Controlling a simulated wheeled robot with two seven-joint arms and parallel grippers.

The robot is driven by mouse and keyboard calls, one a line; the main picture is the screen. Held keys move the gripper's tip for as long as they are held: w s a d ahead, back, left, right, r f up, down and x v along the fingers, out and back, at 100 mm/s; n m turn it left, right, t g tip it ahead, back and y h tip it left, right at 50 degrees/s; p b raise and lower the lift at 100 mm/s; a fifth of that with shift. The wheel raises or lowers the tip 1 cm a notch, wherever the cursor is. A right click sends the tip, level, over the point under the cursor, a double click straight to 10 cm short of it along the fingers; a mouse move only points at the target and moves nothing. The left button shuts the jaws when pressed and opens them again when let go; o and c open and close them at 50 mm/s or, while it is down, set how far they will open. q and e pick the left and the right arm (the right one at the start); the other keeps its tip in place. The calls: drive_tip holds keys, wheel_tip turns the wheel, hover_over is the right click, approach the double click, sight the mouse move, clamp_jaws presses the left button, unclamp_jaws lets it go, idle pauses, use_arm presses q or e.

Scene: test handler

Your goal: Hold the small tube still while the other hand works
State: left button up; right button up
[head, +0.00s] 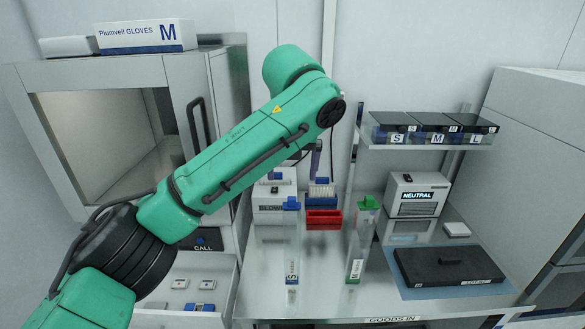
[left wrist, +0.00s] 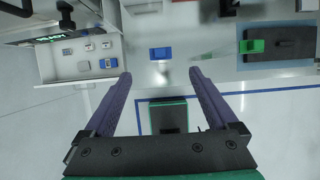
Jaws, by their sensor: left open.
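The small tube (head: 291,250) is tall and clear, with a blue cap and an S label. It stands upright on the bench. In the left wrist view its blue cap (left wrist: 160,53) shows from above, just beyond the fingertips and centred between them. A similar tube (head: 357,245) with a green cap and an M label stands to its right; its cap (left wrist: 252,46) shows in the left wrist view. My left gripper (left wrist: 160,75) is open and empty. In the head view it is mostly hidden behind my forearm. My right gripper is not in view.
A red tray (head: 323,219) and a blue rack stand behind the tubes. A black case (head: 447,267) lies on a blue mat at right, below a NEUTRAL box (head: 416,195). An open drawer (head: 219,282) with several small items is at left. Bench between the tubes is clear.

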sight(292, 198)
use_arm(q)
drive_tip(key=x, duration=1.1)
drive_tip(key=shift+w+f, duration=0.25)
drive_tip(key=shift+f, duration=0.1)
drive_tip(key=c, duration=1.4)
drive_tip(key=o, duration=1.4)
drive_tip(key=shift+s+r, duration=0.1)
drive_tip(key=shift+r, duration=0.05)
